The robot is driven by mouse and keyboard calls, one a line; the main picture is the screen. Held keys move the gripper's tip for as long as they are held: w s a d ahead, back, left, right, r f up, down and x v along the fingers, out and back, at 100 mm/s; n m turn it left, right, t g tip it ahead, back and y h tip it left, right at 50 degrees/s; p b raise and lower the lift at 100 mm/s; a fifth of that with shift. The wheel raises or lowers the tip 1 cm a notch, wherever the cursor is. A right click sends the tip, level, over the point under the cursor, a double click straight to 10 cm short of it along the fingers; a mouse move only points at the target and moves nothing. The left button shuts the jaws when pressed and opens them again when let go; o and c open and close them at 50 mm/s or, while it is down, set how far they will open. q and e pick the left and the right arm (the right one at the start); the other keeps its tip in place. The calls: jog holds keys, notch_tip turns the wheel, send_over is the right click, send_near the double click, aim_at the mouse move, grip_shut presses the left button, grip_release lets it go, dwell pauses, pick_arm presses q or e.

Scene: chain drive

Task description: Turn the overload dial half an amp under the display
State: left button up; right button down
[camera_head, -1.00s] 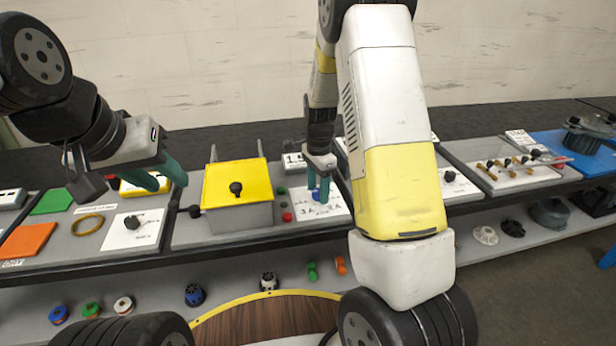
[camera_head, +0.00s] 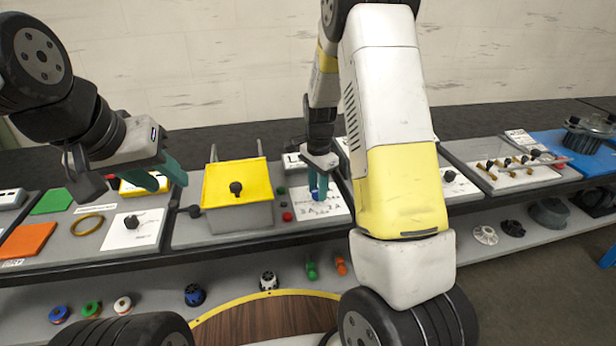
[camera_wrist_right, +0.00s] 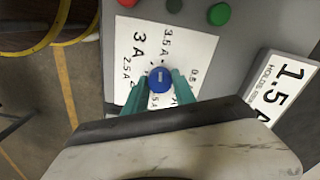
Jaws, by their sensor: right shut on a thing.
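The overload dial is a blue round knob (camera_wrist_right: 160,80) with a pale pointer mark, on a white scale plate (camera_wrist_right: 140,45) in the right wrist view. Readable marks include 3 A, 2.5 A, 3.5 A and 0.5; others are hidden by my gripper. The display (camera_wrist_right: 279,90) beside the plate reads 1.5 A. My right gripper (camera_wrist_right: 160,87) has its teal fingers on either side of the knob, shut on it. In the head view the right gripper (camera_head: 318,190) stands over the plate (camera_head: 300,205). My left gripper (camera_head: 160,178) hangs apart at the left, its fingers spread and empty.
A grey box with a yellow lid and black knob (camera_head: 236,185) stands left of the dial plate. Red (camera_wrist_right: 219,14) and green buttons sit next to the plate. A plate with a black knob (camera_head: 133,225) lies below my left gripper.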

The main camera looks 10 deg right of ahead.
jog(key=n, duration=1.1)
jog(key=shift+n, duration=0.4)
jog(key=n, duration=1)
jog(key=shift+n, duration=0.4)
jog(key=n, duration=0.5)
jog(key=shift+n, duration=0.3)
jog(key=n, duration=0.4)
jog(key=shift+n, duration=0.3)
jog(key=n, duration=1)
jog(key=shift+w, duration=0.1)
jog(key=shift+n, duration=0.3)
